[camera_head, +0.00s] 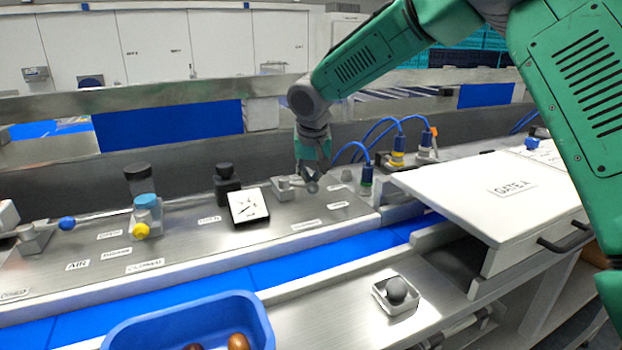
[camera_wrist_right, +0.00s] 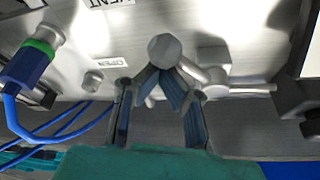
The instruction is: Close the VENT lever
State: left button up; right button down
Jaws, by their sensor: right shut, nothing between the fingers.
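The VENT lever (camera_wrist_right: 190,71) shows in the right wrist view as a pale metal arm with a rounded grey knob (camera_wrist_right: 165,49) at its end. A VENT label (camera_wrist_right: 111,3) is at the top, and an OPEN label (camera_wrist_right: 117,147) is lower left of the knob. In the head view the lever's pale base (camera_head: 284,184) is on the steel panel, partly hidden by my gripper. My right gripper (camera_head: 311,183) is beside the knob. Its fingers (camera_wrist_right: 161,82) are shut and empty, with tips close to the knob; I cannot tell whether they touch it.
A black-framed board (camera_head: 249,205) and a black knob (camera_head: 228,186) stand left of the lever. Blue-cabled connectors (camera_head: 366,176) and the white GATE A cover (camera_head: 470,185) are right. A blue bin (camera_head: 190,312) is in front.

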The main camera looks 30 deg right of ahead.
jog(key=shift+a+m, duration=0.15)
jog(key=shift+m, duration=0.15)
jog(key=shift+s+a+m+g+h, duration=0.15)
jog(key=shift+s+a+m+h, duration=0.05)
jog(key=shift+m, duration=0.35)
jog(key=shift+s+a+m+g+h, duration=0.15)
jog(key=shift+s+m+h, duration=0.05)
jog(key=shift+m, duration=0.35)
jog(key=shift+s+a+r, duration=0.1)
jog(key=shift+s+a, duration=0.15)
jog(key=shift+a, duration=0.1)
jog(key=m, duration=0.1)
jog(key=a+m, duration=0.1)
jog(key=shift+s+a+m+g, duration=0.2)
jog(key=shift+s+m+g, duration=0.05)
jog(key=shift+m+g, duration=0.15)
jog(key=shift+a, duration=0.4)
jog(key=shift+s, duration=0.1)
